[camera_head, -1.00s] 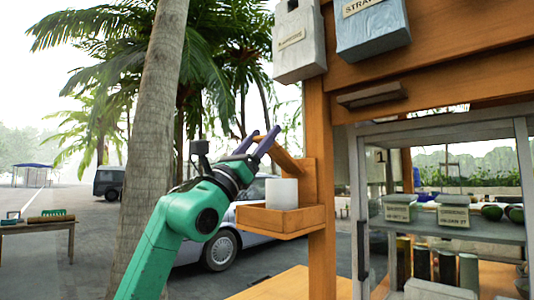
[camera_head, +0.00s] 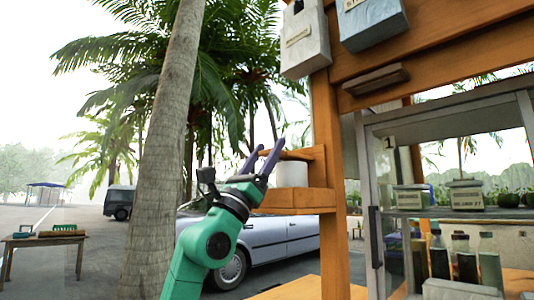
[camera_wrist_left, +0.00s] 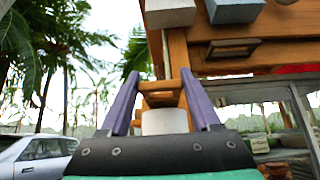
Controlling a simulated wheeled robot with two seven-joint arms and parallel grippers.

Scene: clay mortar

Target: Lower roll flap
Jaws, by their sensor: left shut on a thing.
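The roll flap (camera_head: 304,153) is an orange-brown wooden piece on the post, about level above the white roll (camera_head: 293,173). The roll stands upright in a wooden tray (camera_head: 300,200) fixed to the post. My left gripper (camera_head: 262,157), with purple fingers, is at the flap's free end, shut on it. In the left wrist view the flap (camera_wrist_left: 161,93) shows between the two fingers, with the roll (camera_wrist_left: 164,121) below it. Where the fingers touch the flap is not clear. My right gripper is not in view.
The wooden post (camera_head: 328,180) stands just right of the tray. Grey and blue boxes (camera_head: 372,25) hang above. A glass-fronted cabinet (camera_head: 378,230) with jars and bottles is at right. A palm trunk (camera_head: 165,150) stands left of my arm; a car is behind.

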